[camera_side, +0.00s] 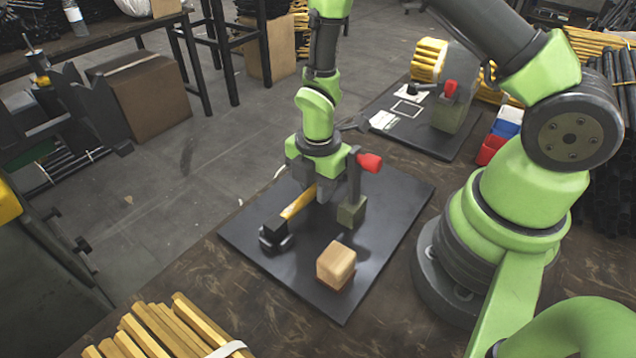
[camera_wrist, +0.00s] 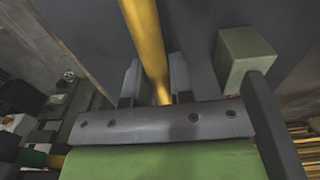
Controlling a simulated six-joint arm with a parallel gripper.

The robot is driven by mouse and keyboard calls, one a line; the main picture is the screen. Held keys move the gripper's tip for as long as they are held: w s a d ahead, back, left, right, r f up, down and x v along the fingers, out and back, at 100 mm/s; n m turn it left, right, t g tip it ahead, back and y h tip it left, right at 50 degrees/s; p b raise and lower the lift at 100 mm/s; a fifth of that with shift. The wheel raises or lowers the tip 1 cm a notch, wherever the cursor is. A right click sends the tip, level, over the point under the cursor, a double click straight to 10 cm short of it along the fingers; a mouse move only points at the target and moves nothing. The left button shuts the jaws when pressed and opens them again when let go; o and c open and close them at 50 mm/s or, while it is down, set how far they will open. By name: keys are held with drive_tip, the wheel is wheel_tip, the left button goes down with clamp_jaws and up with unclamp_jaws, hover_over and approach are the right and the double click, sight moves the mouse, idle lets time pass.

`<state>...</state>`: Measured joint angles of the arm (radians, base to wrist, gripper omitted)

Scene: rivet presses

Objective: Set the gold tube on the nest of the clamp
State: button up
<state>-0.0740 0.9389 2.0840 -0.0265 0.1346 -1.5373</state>
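My gripper (camera_side: 316,188) is low over the dark plate, pointing down. The gold tube (camera_side: 297,203) runs from between its fingers toward the lower left. In the wrist view the gold tube (camera_wrist: 147,40) passes between the two grey fingers of my gripper (camera_wrist: 155,85), which sit close along its sides; they look shut on it. The tube's far end meets a small black block-like fixture (camera_side: 275,235) at the plate's left side; I cannot tell whether they touch. The clamp's olive block (camera_side: 350,212) and red-tipped lever (camera_side: 368,162) stand just right of my gripper. The olive block also shows in the wrist view (camera_wrist: 242,62).
A wooden block (camera_side: 336,264) sits on the front of the dark plate (camera_side: 395,225). A second plate behind holds another olive block (camera_side: 449,115) with a red knob. Gold bars (camera_side: 160,328) lie at the front left. Red, white and blue bins (camera_side: 497,138) stand right of the second plate.

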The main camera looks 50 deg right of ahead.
drive_tip(key=o, duration=0.4)
drive_tip(key=shift+c, duration=0.2)
drive_tip(key=shift+r, duration=0.15)
drive_tip(key=s+r+m+t, duration=0.3)
drive_tip(key=r+m, duration=0.6)
drive_tip(key=r, duration=1.3)
drive_tip(key=s+r+m+t+y, duration=0.2)
drive_tip(key=s+r+m+t, duration=0.2)
drive_tip(key=m, duration=0.9)
drive_tip(key=shift+s+a+r, duration=0.35)
drive_tip(key=shift+s+r, duration=1.15)
drive_tip(key=shift+s, duration=1.35)
